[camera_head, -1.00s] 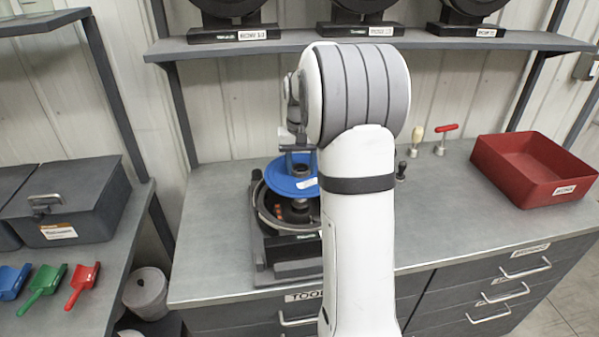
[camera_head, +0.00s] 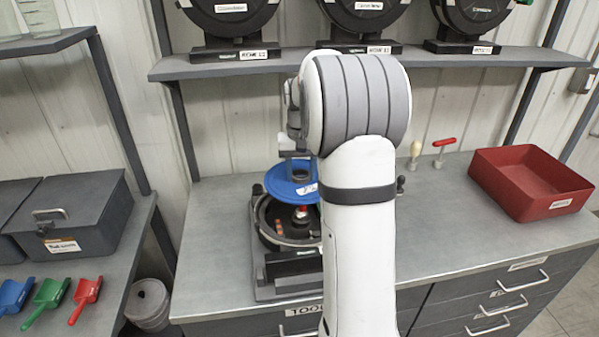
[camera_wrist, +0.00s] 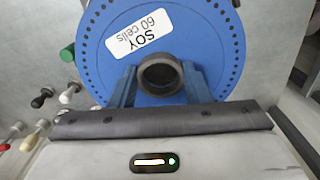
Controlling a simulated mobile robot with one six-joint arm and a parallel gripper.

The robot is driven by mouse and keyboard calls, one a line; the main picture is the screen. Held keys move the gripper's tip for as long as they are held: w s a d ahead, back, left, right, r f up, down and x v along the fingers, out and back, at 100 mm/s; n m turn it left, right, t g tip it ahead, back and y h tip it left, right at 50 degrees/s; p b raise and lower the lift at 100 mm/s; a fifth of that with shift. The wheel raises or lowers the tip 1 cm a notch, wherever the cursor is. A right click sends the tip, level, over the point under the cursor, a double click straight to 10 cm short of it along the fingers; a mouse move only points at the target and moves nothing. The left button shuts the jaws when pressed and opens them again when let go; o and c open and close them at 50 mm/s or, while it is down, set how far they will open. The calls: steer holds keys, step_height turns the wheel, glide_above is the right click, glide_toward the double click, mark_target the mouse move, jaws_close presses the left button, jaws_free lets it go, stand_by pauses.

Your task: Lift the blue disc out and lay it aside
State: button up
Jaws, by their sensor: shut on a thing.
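The blue disc (camera_head: 278,184) is held level above the round dark seed meter housing (camera_head: 262,232), with a visible gap between them. In the wrist view the disc (camera_wrist: 205,42) shows a ring of small holes, a "SOY 60 cells" label and a dark raised hub (camera_wrist: 160,93). My gripper (camera_wrist: 160,80) is shut on the hub, one finger on each side. In the head view my gripper (camera_head: 298,166) is above the disc, and my arm hides the right part of disc and housing. A red-topped centre part (camera_head: 301,212) shows inside the open housing.
A red bin (camera_head: 530,205) stands at the bench's right. Small-handled tools (camera_head: 440,148) stand at the back, right of my arm. The grey bench (camera_head: 210,240) is clear left of the housing. A shelf with several black discs (camera_head: 350,62) hangs above.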

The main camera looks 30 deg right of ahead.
step_height(320, 180, up, 4)
steer(key=shift+f+p, duration=0.2)
steer(key=shift+p, duration=1)
steer(key=shift+f, duration=0.1)
